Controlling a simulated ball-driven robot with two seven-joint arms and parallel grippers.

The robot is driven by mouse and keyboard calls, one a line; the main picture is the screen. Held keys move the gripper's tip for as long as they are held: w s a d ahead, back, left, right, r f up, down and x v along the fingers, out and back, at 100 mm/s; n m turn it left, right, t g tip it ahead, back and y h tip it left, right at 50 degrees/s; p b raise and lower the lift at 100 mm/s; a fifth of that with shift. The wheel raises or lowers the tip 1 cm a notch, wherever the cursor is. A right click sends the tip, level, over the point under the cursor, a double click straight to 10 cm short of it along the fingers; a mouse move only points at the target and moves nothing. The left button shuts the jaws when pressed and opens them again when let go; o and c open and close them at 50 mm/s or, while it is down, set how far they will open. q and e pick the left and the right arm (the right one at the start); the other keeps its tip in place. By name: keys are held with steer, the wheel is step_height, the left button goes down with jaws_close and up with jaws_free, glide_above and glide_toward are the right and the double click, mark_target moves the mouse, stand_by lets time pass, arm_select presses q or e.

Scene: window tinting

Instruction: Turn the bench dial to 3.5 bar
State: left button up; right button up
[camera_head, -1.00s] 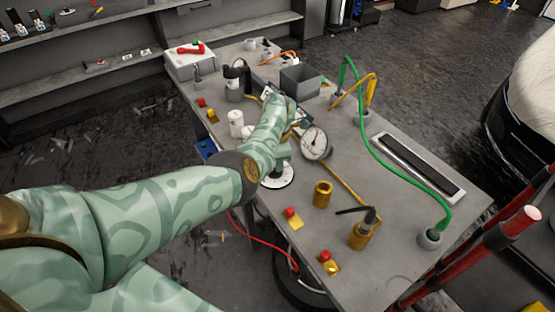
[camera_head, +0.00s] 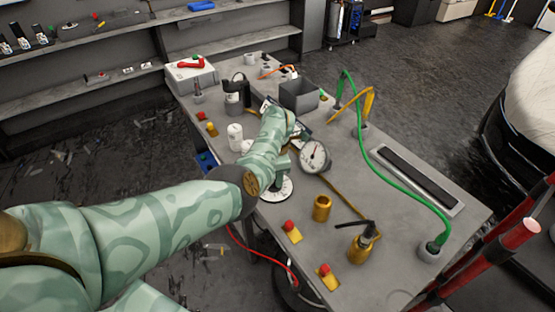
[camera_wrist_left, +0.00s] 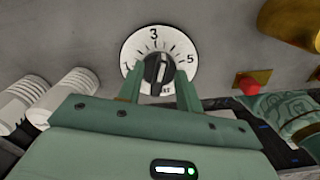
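The bench dial (camera_wrist_left: 132,50) is a round white plate with a black knob (camera_wrist_left: 158,72) at its middle. It reads 3 at the top and 5 at the right in the left wrist view. A pale mark on the knob points roughly up, near the 3; its exact reading is unclear. My left gripper (camera_wrist_left: 160,82) is open, one finger on each side of the knob, with gaps visible. In the head view the dial (camera_head: 284,193) lies below my left wrist, which hides the knob and fingers. A round pressure gauge (camera_head: 314,155) stands beside it.
White cylinders (camera_head: 234,132) stand left of the dial. A brass cup (camera_head: 322,208), red buttons on yellow plates (camera_head: 291,230) and a brass bottle (camera_head: 361,247) stand nearer. A grey bin (camera_head: 299,95) is behind. A green hose (camera_head: 385,168) arches over the bench's right side.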

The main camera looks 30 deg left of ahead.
arm_select(q)
step_height(320, 180, up, 16)
steer(key=p, duration=0.6)
steer(key=shift+f, duration=0.1)
